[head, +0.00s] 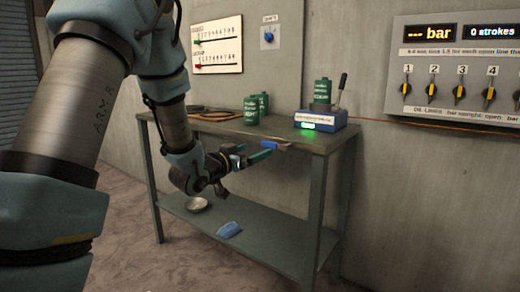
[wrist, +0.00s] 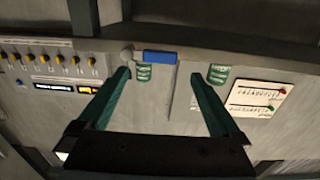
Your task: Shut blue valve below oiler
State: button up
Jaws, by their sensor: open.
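The oiler seems to be the blue box (head: 320,121) with a green can (head: 322,92) and a dark lever on the table's right end; a green light glows on its front. A blue handle (head: 277,146), which looks like the valve, lies along the table's front edge below the box. My gripper (head: 255,153) is open and empty, its teal fingers pointing at the blue handle from the left. In the wrist view, the gripper (wrist: 165,88) shows spread fingers, with a blue block (wrist: 160,57), likely the handle, beyond and between them. I cannot tell how far it is.
Green cans (head: 252,110) stand mid-table (head: 215,125). The lower shelf (head: 265,236) holds a metal bowl (head: 198,204) and a blue cloth (head: 229,230). A wall panel (head: 455,68) with yellow levers is at right. A blue knob (head: 269,37) sits on the wall.

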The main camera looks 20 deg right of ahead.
aim_at(269, 145)
jog(key=x, duration=0.9)
jog(key=shift+p, duration=0.3)
grip_shut()
dwell(0.3)
